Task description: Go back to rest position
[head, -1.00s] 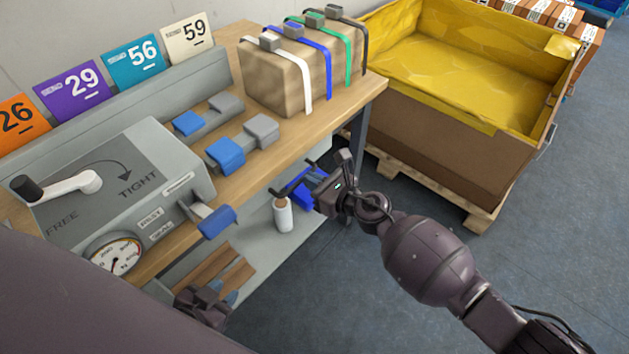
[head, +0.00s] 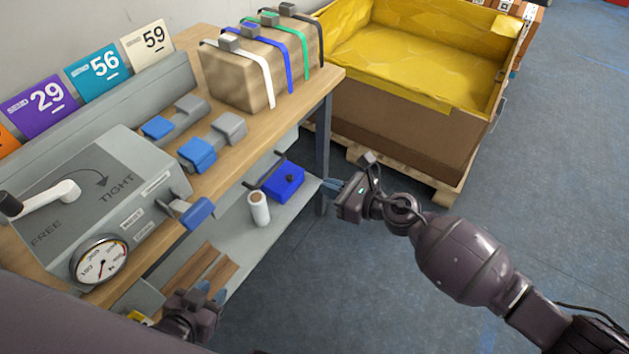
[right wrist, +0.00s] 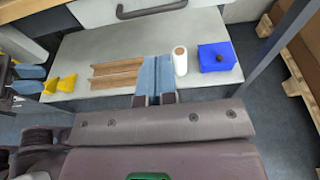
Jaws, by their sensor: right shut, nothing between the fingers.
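My right gripper (head: 333,188) is at the middle of the head view, over the floor just right of the lower shelf. Its blue fingers are together and empty; they also show in the right wrist view (right wrist: 154,75). It is apart from the blue box (head: 284,183), which sits on the shelf beside a white roll (head: 258,208). My left gripper (head: 210,293) is low at the left of the head view, near the shelf's brown strips (head: 207,267). Its two blue fingertips look apart with nothing visible between them; they also show in the right wrist view (right wrist: 28,79).
The wooden workbench (head: 322,82) carries a strapped carton (head: 232,80), blue-and-grey blocks and a grey tension device (head: 120,185) with a dial. A large box with yellow lining (head: 400,130) stands on a pallet behind. The floor at right is clear.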

